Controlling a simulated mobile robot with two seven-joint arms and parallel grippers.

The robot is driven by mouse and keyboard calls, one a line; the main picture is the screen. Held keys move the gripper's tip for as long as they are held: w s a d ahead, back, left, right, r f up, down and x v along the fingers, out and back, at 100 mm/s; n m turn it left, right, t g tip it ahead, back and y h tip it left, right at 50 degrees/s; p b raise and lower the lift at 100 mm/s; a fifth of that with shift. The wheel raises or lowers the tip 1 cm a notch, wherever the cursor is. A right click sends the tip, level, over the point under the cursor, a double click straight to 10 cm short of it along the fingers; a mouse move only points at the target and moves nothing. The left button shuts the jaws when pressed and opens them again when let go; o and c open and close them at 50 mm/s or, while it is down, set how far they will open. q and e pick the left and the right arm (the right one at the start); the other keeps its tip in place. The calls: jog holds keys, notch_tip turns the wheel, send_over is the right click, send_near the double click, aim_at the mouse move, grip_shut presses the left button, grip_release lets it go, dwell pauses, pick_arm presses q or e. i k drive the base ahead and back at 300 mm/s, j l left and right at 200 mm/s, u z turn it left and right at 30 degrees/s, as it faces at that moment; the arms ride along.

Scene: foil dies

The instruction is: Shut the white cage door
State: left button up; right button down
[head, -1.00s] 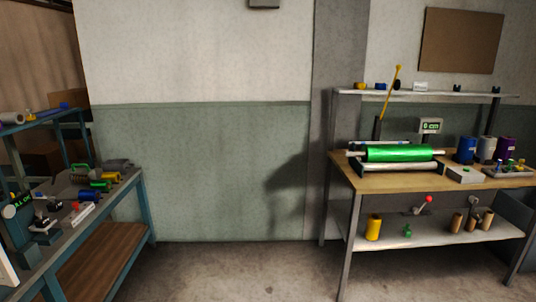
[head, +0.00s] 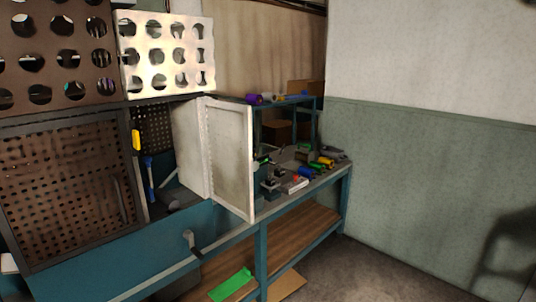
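The white cage door (head: 232,158) is in the middle left of the head view. It stands swung out over the front of the teal bench, beside a dark opening in the cage. A paler white panel (head: 188,150) shows just left of it. The dark perforated cage front (head: 65,185) is further left, in a dark frame. A yellow piece (head: 136,141) and a blue-handled tool (head: 150,180) show at the opening. Neither of my grippers is in view.
The teal bench (head: 262,262) runs along the left, with rollers and small tools on its right end. A crank handle (head: 190,240) sticks out at its front. A green sheet (head: 231,285) lies on the lower wooden shelf. The floor at lower right is clear.

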aim_at(229, 179)
jog(key=u, duration=1.45)
jog(key=l+u, duration=0.1)
jog(key=i+l+u, duration=0.1)
jog(key=l+u, duration=0.15)
jog(key=l, duration=1.55)
jog(key=l+u, duration=0.25)
jog(key=l, duration=1.6)
jog(key=k, duration=0.1)
